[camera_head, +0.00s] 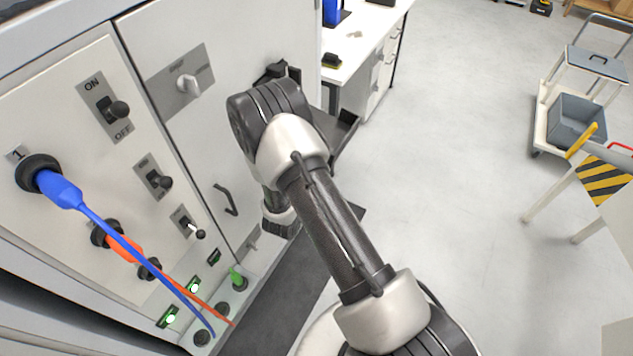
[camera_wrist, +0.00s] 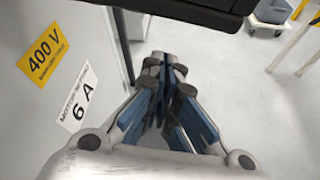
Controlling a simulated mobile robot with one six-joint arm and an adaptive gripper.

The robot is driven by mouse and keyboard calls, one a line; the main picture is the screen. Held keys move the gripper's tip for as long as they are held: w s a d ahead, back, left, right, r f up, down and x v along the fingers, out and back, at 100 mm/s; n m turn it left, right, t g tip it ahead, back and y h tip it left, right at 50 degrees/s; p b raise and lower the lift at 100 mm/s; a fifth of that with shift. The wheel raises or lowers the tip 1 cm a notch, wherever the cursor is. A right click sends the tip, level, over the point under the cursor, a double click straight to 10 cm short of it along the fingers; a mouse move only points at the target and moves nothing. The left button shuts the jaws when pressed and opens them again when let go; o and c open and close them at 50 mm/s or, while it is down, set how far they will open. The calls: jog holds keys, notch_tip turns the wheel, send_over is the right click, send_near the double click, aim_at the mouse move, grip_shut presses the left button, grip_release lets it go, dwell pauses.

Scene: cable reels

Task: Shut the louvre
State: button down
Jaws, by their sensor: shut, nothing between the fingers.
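A dark flap (camera_head: 342,135), which looks like the louvre, stands out from the right side of the grey cabinet, partly hidden behind my arm. It sticks out from the wall, so it looks open. In the wrist view a black edge (camera_wrist: 195,12) crosses the top, close to the camera; it may be the same flap. My gripper (camera_wrist: 172,68) is shut and empty, beside the cabinet's side panel and apparently below that black edge. I see no contact between fingertips and flap. In the head view my arm hides the fingers.
The cabinet front (camera_head: 80,165) carries switches, a handle (camera_head: 225,200) and plugged blue (camera_head: 60,190) and orange cables. The side panel has a yellow 400 V sign (camera_wrist: 44,53) and a 6 A label (camera_wrist: 78,97). A white bench (camera_head: 355,50) stands behind; a trolley (camera_head: 575,120) is right. Floor between is clear.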

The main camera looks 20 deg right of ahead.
jog(key=shift+w+d+r+b, duration=0.15)
jog(key=shift+w+d+r, duration=0.2)
jog(key=shift+d+r, duration=0.4)
jog(key=shift+w+d+r+b, duration=0.15)
jog(key=shift+w+d+r, duration=0.15)
jog(key=shift+d+r, duration=0.35)
